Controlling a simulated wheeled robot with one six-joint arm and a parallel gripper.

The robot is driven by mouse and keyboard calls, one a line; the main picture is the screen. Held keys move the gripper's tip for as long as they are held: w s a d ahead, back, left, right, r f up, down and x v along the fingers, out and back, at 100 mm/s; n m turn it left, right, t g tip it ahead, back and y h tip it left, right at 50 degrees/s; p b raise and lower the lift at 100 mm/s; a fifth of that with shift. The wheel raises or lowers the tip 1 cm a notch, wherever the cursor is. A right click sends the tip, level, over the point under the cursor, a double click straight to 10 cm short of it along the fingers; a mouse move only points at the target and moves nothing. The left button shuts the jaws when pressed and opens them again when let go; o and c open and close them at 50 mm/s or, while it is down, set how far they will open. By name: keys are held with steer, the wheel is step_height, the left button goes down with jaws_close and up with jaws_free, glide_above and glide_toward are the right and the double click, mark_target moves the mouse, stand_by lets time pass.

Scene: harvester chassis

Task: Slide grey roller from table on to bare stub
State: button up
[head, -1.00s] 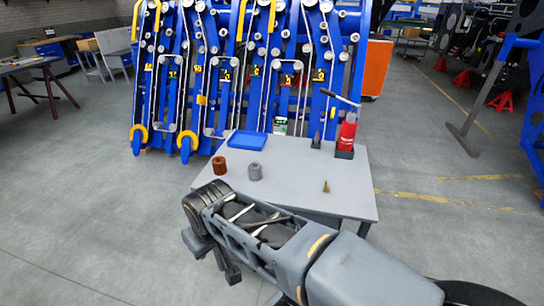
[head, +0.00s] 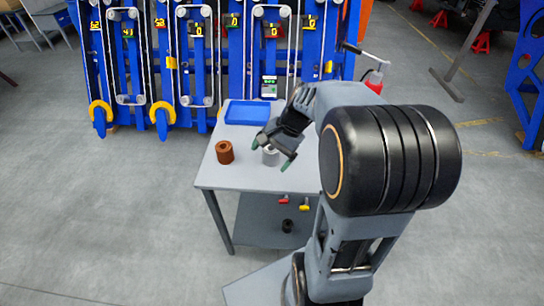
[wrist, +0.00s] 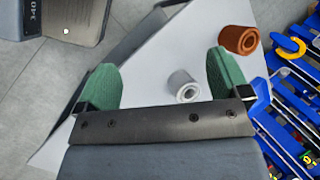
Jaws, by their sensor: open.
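The grey roller (head: 270,156) stands upright on the table (head: 225,178), partly covered by my gripper in the head view. In the wrist view the grey roller (wrist: 183,86) lies between the lines of the two green fingers, closer to the right one, with its top hole showing. My gripper (head: 272,152) is open and empty, above the table at the roller; the green fingers are wide apart in the wrist view (wrist: 160,78). I cannot tell the exact height gap. The blue chassis (head: 200,60) stands behind the table with many rollers; I cannot make out which stub is bare.
A brown roller (head: 225,152) stands left of the grey one, close to the right finger in the wrist view (wrist: 239,40). A blue tray (head: 247,112) lies at the table's back. A red bottle (head: 374,82) stands back right. The lower shelf (head: 265,222) holds small items.

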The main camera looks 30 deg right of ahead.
steer(key=w+d+f+m+y, duration=0.1)
steer(key=d+m, duration=0.1)
steer(key=w+d+f+m+t+y, duration=0.1)
steer(key=w+d+m, duration=0.1)
steer(key=w+d+f+m+y+b, duration=0.1)
steer(key=d, duration=0.1)
steer(key=shift+w+d+f+m, duration=0.15)
steer(key=shift+d+f+m, duration=0.2)
steer(key=shift+f+m, duration=0.05)
steer(key=m+t+y+b, duration=0.1)
steer(key=m+t+y, duration=0.2)
steer(key=m+t, duration=0.3)
glide_toward(271, 149)
steer(key=shift+m+g, duration=0.5)
steer(key=shift+m, duration=0.1)
steer(key=x, duration=0.3)
steer(key=r+x, duration=0.1)
steer(key=x, duration=0.2)
steer(key=a+x, duration=0.1)
steer(key=x, duration=0.2)
steer(key=shift+r, duration=0.1)
steer(key=c, duration=1.3)
steer(key=shift+r, duration=0.1)
steer(key=shift+c, duration=0.2)
